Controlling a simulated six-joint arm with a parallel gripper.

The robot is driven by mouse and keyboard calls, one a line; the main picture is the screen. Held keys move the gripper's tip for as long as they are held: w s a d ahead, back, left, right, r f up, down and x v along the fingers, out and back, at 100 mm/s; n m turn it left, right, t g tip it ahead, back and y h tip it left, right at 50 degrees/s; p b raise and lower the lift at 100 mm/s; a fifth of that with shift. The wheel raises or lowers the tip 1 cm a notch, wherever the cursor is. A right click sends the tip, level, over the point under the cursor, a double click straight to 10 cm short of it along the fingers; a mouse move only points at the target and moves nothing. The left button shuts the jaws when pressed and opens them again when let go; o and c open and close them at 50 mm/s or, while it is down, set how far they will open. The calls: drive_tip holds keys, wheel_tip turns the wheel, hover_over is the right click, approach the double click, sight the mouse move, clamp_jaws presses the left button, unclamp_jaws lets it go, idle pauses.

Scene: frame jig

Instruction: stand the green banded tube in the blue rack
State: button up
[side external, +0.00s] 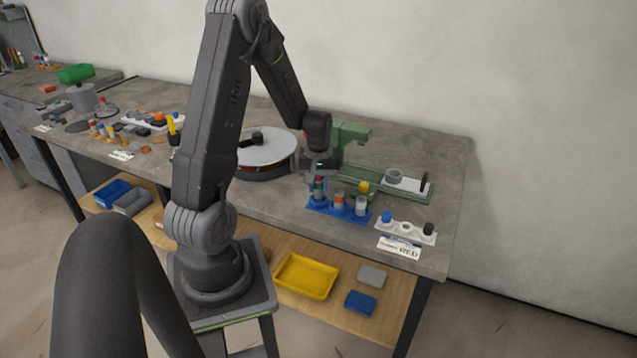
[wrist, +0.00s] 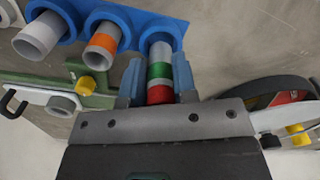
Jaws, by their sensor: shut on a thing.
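The green banded tube (wrist: 160,70) is grey with a green band and a red end, and it stands upright between the fingers of my gripper (wrist: 158,64). The fingers press on it from both sides near the red end. Its lower end is at the right-hand place of the blue rack (wrist: 205,16) in the wrist view. In the side view the tube (side external: 319,186) is at the left end of the rack (side external: 330,208), under my gripper (side external: 318,178). I cannot tell whether it rests on the bottom of its hole.
An orange banded tube (wrist: 103,42) and a plain grey tube (wrist: 40,36) stand in the rack's other places. A green fixture (side external: 350,135) with a yellow knob (side external: 363,187) is behind. A round turntable (side external: 266,150) is to the left. A white holder (side external: 406,229) is to the right.

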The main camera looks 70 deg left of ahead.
drive_tip(key=shift+f, duration=1.1)
drive_tip(key=o, duration=1.2)
drive_tip(key=shift+c, duration=0.2)
drive_tip(key=shift+r, duration=0.75)
drive_tip(key=shift+r, duration=3.5)
